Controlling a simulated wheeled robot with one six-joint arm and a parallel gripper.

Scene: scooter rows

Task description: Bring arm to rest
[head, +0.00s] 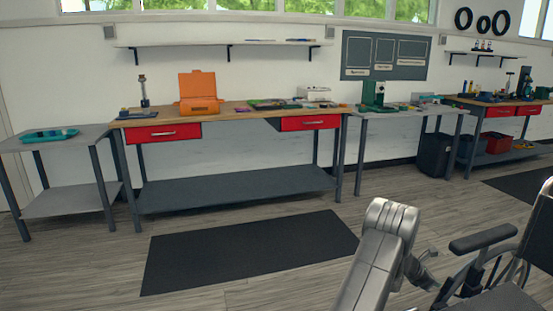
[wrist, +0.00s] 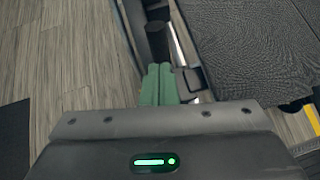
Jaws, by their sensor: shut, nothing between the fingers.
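My gripper (wrist: 158,78) shows in the wrist view with its green fingers together and nothing between them. It points down over the grey wood-look floor, close to a dark frame tube and the edge of a dark woven seat. I cannot tell whether the fingers touch the tube. In the head view my silver arm rises at the lower right, in front of a wheelchair (head: 483,238). I cannot make out the gripper in that view.
The wheelchair's dark seat (wrist: 255,45) fills the wrist view's upper right. A long workbench (head: 235,115) with red drawers stands along the wall, a grey side table (head: 62,143) to its left. A black mat (head: 245,250) lies on open floor. A dark bin (head: 434,154) stands farther right.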

